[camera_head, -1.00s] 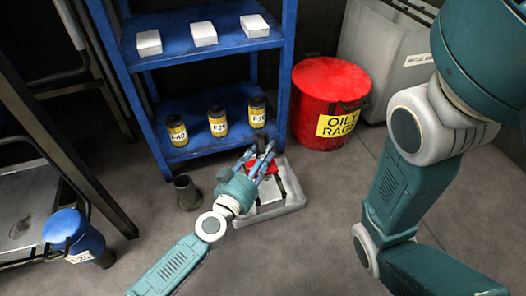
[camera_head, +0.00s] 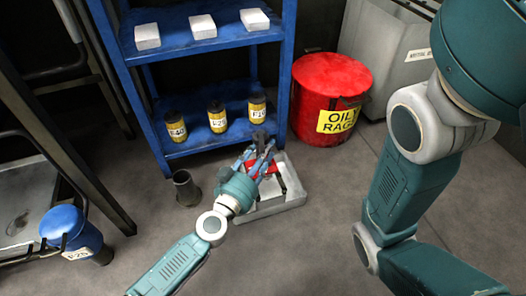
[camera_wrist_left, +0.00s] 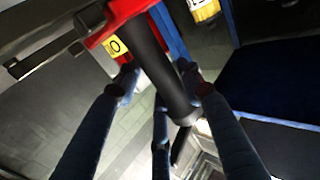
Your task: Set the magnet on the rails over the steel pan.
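The magnet, a red body with a dark cylindrical handle, is at my left gripper. In the left wrist view its red part (camera_wrist_left: 112,22) is at the top and its dark handle (camera_wrist_left: 158,70) runs down between my blue fingers. My left gripper (camera_wrist_left: 160,82) has its fingertips in around this handle and appears shut on it. In the head view the left gripper (camera_head: 262,158) is over the grey steel pan (camera_head: 283,204), with red parts showing around the fingers. The gripper hides much of the magnet and the rails. My right gripper is out of view.
A blue shelf (camera_head: 207,50) with white blocks and yellow-labelled bottles stands behind the pan. A red oily rags bin (camera_head: 325,85) is to the right. A small dark cup (camera_head: 187,189) stands left of the pan. A blue canister (camera_head: 70,230) is at far left. Floor to the front is clear.

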